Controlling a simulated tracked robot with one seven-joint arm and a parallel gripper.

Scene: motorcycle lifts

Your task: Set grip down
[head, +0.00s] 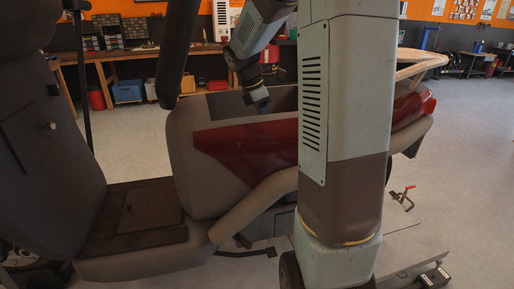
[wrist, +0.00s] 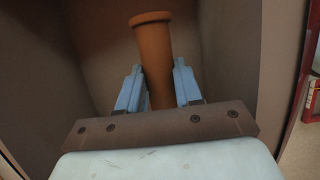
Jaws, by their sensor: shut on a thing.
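The grip is an orange-brown tube with a flared rim (wrist: 152,45), seen in the wrist view. My gripper (wrist: 158,85) is shut on it, with one light blue finger on each side. Brown compartment walls (wrist: 213,45) surround the grip in that view. In the head view my gripper (head: 259,104) points down into the open-topped compartment of a grey and dark red vehicle body (head: 235,150). The grip is not visible there. I cannot tell whether it touches the compartment floor.
A dark seat (head: 45,130) stands at the left of the vehicle body. A wooden workbench (head: 110,55) with bins runs along the back wall. A clamp with a red handle (head: 403,197) is on the floor at the right.

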